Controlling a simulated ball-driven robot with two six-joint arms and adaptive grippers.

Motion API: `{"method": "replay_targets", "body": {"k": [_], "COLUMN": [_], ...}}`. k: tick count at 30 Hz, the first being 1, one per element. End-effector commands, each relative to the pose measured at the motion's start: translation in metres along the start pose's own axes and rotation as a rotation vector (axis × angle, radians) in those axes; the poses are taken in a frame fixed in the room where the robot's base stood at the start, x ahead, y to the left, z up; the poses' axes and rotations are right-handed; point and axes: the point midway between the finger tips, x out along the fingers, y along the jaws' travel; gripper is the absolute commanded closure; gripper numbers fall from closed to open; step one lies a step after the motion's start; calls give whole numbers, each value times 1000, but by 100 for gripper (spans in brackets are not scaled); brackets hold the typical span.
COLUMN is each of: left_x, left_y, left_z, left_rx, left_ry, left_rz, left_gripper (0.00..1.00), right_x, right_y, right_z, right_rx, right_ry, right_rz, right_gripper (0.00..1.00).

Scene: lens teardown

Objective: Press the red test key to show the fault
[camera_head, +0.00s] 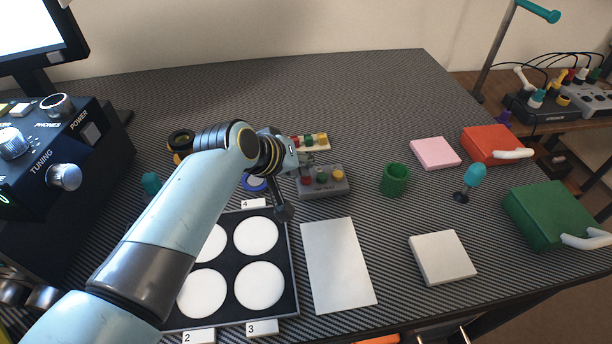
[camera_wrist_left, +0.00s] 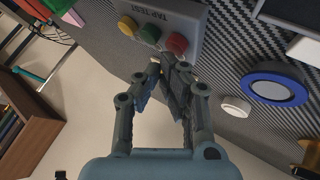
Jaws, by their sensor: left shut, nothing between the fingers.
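The grey tap test box (camera_head: 330,188) sits mid-table, with red, green and yellow keys on top. Its red key (camera_head: 305,182) is the leftmost in the head view. In the left wrist view the red key (camera_wrist_left: 177,43) sits next to the green key (camera_wrist_left: 149,33) and yellow key (camera_wrist_left: 127,26). My left gripper (camera_head: 306,163) is at the box's back-left side, partly hidden by its own wrist. In the wrist view the left gripper (camera_wrist_left: 162,70) is shut and empty, its tips just beside the red key. I cannot tell whether they touch it. My right gripper is out of view.
A black tray (camera_head: 291,280) with white round pads lies in front of the box. A grey sheet (camera_head: 338,265), a green cup (camera_head: 394,179) and a white block (camera_head: 442,258) are to the right. A blue-rimmed disc (camera_wrist_left: 274,88) lies beside the box. The back of the table is clear.

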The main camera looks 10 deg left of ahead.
Motion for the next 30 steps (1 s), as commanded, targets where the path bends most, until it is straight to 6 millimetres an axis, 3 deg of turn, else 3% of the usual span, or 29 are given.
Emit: {"method": "replay_targets", "body": {"k": [30], "left_x": [6], "left_y": [-4], "left_z": [4], "left_rx": [0], "left_ry": [0], "left_rz": [0], "left_gripper": [100], "right_x": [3], "right_y": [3], "right_z": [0], "right_rx": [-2], "right_ry": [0], "right_rz": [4], "right_gripper": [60]}}
